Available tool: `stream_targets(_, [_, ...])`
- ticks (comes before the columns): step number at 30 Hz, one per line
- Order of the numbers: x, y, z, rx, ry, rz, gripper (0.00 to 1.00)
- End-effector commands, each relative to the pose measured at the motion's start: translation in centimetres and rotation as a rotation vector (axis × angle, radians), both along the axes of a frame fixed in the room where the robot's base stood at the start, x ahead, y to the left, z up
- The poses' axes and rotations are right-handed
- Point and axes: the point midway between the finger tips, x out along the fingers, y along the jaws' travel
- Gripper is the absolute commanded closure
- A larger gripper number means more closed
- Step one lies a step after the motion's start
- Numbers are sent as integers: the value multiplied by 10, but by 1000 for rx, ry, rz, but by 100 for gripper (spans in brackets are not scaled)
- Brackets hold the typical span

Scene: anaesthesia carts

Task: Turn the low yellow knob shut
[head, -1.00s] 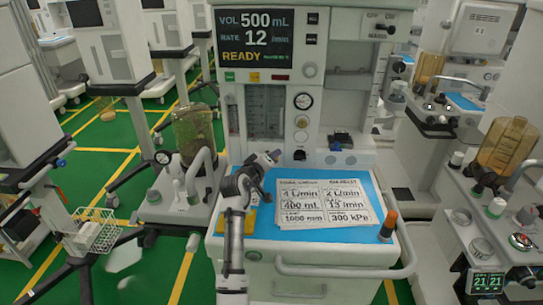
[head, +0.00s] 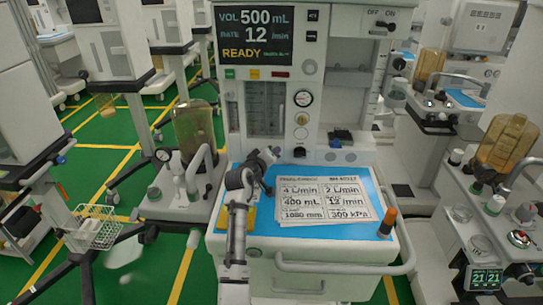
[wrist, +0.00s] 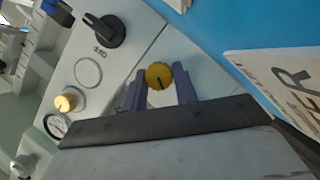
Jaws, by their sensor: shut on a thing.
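The low yellow knob (wrist: 159,76) shows in the wrist view on the pale machine front, with a dark line across its face. My gripper (wrist: 160,88) has one dark purple finger on each side of it and is shut on it. In the head view my gripper (head: 270,155) is at the lower machine front, just above the blue worktop, and the knob is hidden there.
A black knob (wrist: 102,31) and a pale yellow knob (wrist: 68,101) beside a gauge (wrist: 57,125) sit nearby on the panel. Printed sheets (head: 325,200) lie on the blue worktop (head: 360,180). An orange-topped post (head: 388,222) stands at its right edge.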

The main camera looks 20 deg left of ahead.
Motion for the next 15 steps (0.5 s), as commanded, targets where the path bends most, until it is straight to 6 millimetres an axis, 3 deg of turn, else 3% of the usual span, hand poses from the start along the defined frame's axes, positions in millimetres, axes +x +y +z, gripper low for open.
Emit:
stream_targets(8, [0, -1, 1, 81, 23, -2, 94])
stream_targets(15, [1, -3, 2, 257, 74, -2, 94])
